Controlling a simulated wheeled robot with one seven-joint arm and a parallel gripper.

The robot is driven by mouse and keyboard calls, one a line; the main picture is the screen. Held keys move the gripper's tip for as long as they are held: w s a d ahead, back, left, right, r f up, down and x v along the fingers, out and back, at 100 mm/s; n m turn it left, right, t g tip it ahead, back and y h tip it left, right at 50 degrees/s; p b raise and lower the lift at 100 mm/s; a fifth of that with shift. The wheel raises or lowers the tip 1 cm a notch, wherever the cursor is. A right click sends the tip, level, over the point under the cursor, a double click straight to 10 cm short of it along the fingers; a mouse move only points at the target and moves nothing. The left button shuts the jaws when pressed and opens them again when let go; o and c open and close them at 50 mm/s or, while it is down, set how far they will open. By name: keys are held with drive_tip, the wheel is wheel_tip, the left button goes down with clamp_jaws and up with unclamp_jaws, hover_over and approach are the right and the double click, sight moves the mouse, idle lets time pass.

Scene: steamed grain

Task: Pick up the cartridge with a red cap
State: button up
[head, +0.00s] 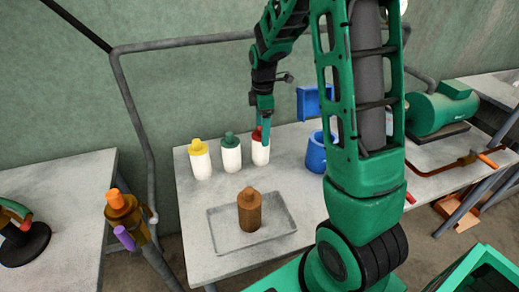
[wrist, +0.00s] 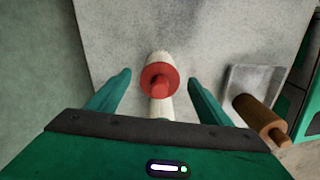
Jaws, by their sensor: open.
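The cartridge with a red cap (head: 261,154) stands upright on the grey table, at the right end of a row of white cartridges. Its red cap also shows in the wrist view (wrist: 160,80), between my two fingers. My gripper (head: 264,130) is above and around the cap, pointing down, with its fingers open. In the wrist view my gripper (wrist: 163,85) has a finger on each side of the red cap, with a gap on both sides. My fingers partly hide the cap in the head view.
A yellow-capped cartridge (head: 201,162) and a green-capped cartridge (head: 231,156) stand to the left. A brown bottle (head: 249,212) stands in a shallow grey tray (head: 281,226) in front. A blue mug (head: 316,153) is to the right.

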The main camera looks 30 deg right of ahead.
sight(260, 142)
drive_tip(key=shift+w+a+f, duration=0.1)
drive_tip(key=shift+a+f, duration=0.05)
drive_tip(key=shift+f, duration=1.35)
drive_tip(key=shift+w+a+f, duration=0.1)
drive_tip(key=shift+a+f, duration=0.05)
drive_tip(key=shift+f, duration=1.35)
drive_tip(key=c, duration=1.3)
